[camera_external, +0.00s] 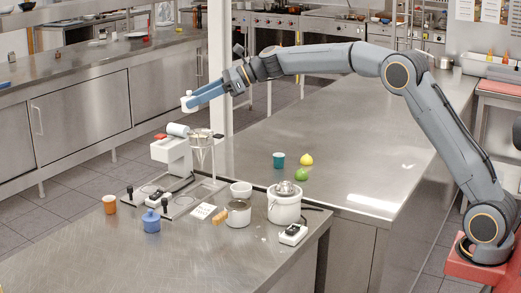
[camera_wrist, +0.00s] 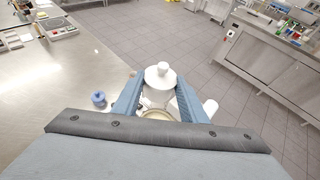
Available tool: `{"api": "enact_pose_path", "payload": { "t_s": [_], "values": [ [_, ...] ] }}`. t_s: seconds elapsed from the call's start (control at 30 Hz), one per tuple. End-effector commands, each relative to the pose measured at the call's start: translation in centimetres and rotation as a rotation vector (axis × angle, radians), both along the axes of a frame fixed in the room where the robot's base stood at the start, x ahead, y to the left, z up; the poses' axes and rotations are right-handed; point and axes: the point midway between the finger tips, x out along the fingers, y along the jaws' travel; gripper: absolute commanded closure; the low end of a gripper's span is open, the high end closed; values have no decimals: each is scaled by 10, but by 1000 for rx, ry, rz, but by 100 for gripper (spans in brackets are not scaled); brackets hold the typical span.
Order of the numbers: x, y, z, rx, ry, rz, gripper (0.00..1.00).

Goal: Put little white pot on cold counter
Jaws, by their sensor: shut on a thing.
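My gripper (camera_external: 192,98) is shut on the little white pot (camera_external: 186,103) and holds it in the air at the end of my outstretched arm. In the wrist view the white pot (camera_wrist: 159,77) with its knobbed lid sits between the two blue fingers of my gripper (camera_wrist: 158,92). Its lower part is partly hidden by the gripper body. The pot hangs above the white machine on the near steel counter (camera_external: 120,255), touching nothing below. Another steel counter (camera_external: 80,70) with closed cabinet doors runs along the left. I cannot tell which counter is the cold one.
The white machine (camera_external: 170,152) with a funnel stands below the gripper. A blue lidded pot (camera_external: 151,221), an orange cup (camera_external: 109,204) and a white cooker (camera_external: 284,207) stand on the near counter. A teal cup (camera_external: 279,160), lemon and lime lie on the middle counter. A white post rises beside the gripper.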

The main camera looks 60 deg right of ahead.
Motion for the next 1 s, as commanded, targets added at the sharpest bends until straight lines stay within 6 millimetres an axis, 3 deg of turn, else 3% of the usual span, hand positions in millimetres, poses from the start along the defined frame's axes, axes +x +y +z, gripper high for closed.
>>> {"api": "enact_pose_path", "payload": {
  "t_s": [0.03, 0.1, 0.5, 0.7, 1.0],
  "values": [
    [3, -28, -1, 0, -3, -39, 100],
    [5, -63, -1, -2, -3, -89, 100],
    [-9, -248, 1, 1, -10, -358, 100],
    [-22, -308, 2, 4, -13, -448, 100],
    [-42, -371, 5, 5, -19, -544, 100]
  ]
}}
